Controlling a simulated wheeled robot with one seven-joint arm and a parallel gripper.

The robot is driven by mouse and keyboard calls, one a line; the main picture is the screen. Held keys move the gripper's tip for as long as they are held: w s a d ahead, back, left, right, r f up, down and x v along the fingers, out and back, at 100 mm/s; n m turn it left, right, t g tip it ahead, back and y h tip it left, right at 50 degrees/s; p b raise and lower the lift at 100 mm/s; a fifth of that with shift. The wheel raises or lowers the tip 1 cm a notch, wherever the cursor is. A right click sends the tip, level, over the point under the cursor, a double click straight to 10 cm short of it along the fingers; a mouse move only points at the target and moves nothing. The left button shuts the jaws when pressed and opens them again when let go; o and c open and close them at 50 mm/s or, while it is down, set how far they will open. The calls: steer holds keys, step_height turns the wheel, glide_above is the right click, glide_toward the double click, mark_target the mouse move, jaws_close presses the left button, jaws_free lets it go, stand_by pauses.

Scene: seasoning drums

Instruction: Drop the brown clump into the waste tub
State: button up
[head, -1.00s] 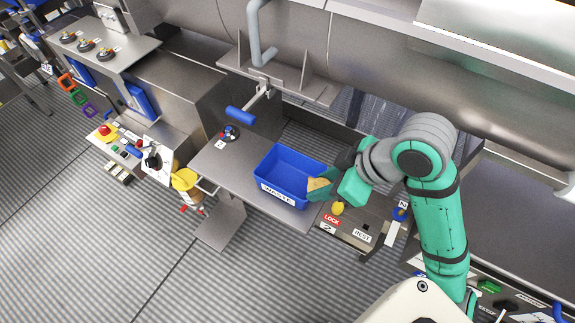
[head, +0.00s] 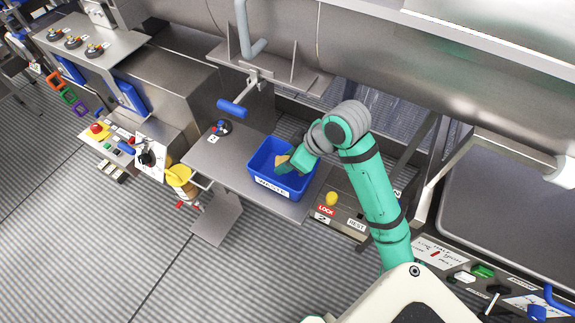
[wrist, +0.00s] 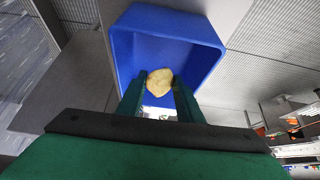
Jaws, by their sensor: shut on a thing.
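The brown clump (wrist: 160,81) is a small tan lump held between the two fingertips of my gripper (wrist: 160,88) in the wrist view. In the head view the clump (head: 282,161) shows at the end of my gripper (head: 286,165). The waste tub (head: 268,186) is a blue open box with a white WASTE label on its front. My gripper and the clump are over the tub's opening, toward its right side. In the wrist view the tub (wrist: 127,45) lies behind the clump, and no contact with its walls can be made out.
The tub stands on a grey metal shelf (head: 225,165). A yellow knob (head: 331,198) and a red LOCK label (head: 326,211) are to its right. A blue-handled lever (head: 232,108) rises behind it. A yellow container (head: 180,177) stands at the shelf's left.

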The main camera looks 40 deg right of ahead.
steer(key=shift+f, duration=1.35)
steer(key=shift+s+f, duration=0.1)
steer(key=shift+f, duration=0.5)
steer(key=o, duration=1)
steer(key=shift+r, duration=0.1)
steer(key=shift+r, duration=0.55)
steer(key=v, duration=1.2)
